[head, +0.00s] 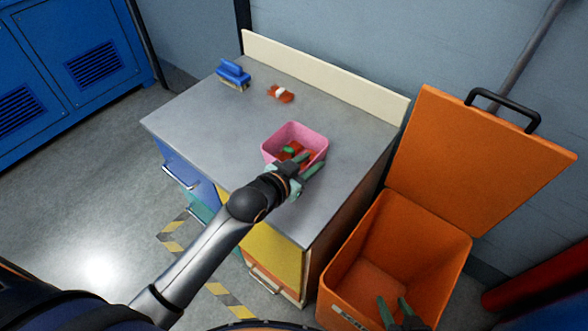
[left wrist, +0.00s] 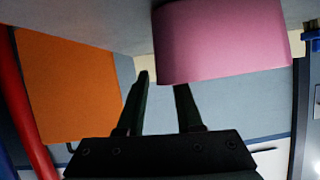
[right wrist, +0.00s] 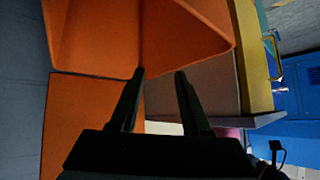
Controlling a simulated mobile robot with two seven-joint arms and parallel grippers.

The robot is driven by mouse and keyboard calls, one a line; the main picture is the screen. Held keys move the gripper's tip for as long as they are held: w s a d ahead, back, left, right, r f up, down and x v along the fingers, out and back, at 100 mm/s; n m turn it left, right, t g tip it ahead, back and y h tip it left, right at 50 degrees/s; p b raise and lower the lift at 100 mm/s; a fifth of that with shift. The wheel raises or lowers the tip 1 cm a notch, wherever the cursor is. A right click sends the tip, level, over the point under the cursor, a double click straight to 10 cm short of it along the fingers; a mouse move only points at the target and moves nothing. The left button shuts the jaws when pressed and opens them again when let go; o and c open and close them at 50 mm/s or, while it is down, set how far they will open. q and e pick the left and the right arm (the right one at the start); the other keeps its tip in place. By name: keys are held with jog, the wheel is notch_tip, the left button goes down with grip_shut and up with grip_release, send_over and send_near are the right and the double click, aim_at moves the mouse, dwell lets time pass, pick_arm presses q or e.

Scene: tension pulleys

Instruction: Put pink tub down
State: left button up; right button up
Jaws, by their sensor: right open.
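The pink tub (head: 316,138) is upright on the grey worktop (head: 215,120), near its front right part. It holds a few red and green things (head: 293,149). In the left wrist view the tub (left wrist: 225,45) fills the upper right. My left gripper (head: 298,168) is at the tub's near wall. Its fingers are apart: one is outside the tub's edge and the other's tip is hidden behind the wall. My right gripper (head: 394,308) is open and empty above the orange bin, away from the tub.
A blue brush (head: 233,74) and a red and white item (head: 281,93) lie at the back left of the worktop. The open orange bin (head: 440,240) stands right of the cabinet, its lid (head: 470,150) raised. The worktop's left part is clear.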

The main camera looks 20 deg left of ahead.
pick_arm(q)
jog(key=v, duration=0.6)
jog(key=shift+s+r+p, duration=0.1)
jog(key=shift+s+p, duration=0.1)
jog(key=shift+p, duration=0.2)
jog(key=shift+s+a+r, duration=0.25)
jog(key=shift+s, duration=0.35)
pick_arm(e)
jog(key=shift+s+d+r, duration=0.1)
jog(key=shift+d+r, duration=0.25)
jog(key=shift+d, duration=0.15)
jog(key=shift+a, duration=0.1)
